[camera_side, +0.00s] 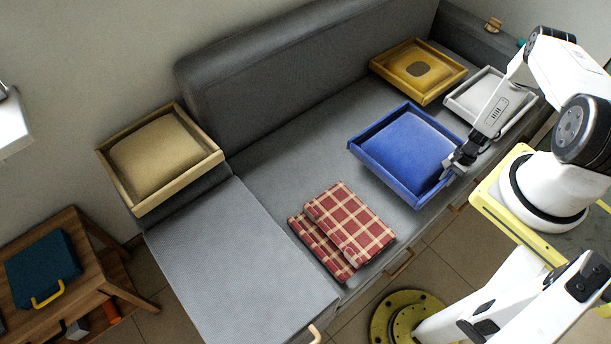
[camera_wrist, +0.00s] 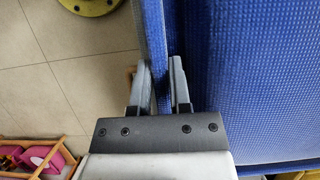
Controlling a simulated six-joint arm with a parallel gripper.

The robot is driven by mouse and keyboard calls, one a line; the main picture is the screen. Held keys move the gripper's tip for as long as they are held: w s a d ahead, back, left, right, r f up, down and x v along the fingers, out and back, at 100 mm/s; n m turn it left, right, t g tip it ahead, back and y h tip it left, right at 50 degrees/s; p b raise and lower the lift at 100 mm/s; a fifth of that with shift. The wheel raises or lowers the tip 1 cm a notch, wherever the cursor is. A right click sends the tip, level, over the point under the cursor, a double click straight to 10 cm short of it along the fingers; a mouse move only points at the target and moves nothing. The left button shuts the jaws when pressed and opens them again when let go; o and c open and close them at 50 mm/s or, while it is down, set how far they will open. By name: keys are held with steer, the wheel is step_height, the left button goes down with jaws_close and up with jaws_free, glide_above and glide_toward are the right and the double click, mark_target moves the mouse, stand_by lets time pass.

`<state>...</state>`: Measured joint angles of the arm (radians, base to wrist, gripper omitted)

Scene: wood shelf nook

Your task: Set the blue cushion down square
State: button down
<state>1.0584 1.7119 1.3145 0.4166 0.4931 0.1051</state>
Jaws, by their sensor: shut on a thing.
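The blue cushion (camera_side: 412,145) is a padded square in a blue tray-like frame, over the front part of the grey sofa seat (camera_side: 275,190). My gripper (camera_side: 449,174) is shut on the frame's wall at its front right side. In the wrist view, my gripper (camera_wrist: 160,75) has one finger on each side of the thin blue wall, and the cushion's woven blue surface (camera_wrist: 265,80) fills the right. The cushion looks roughly in line with the sofa. I cannot tell whether its underside touches the seat.
A yellow framed cushion (camera_side: 418,70) and a white tray (camera_side: 490,100) lie behind and to the right, close by. Folded red plaid cloths (camera_side: 345,228) lie in front to the left. A tan framed cushion (camera_side: 157,157) rests at the sofa's left end. The left seat section is clear.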

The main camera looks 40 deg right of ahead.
steer(key=shift+f, duration=0.6)
steer(key=shift+f, duration=1.75)
steer(key=c, duration=0.6)
jaws_free()
steer(key=v, duration=1)
steer(key=shift+d, duration=0.1)
steer(key=shift+v, duration=1.05)
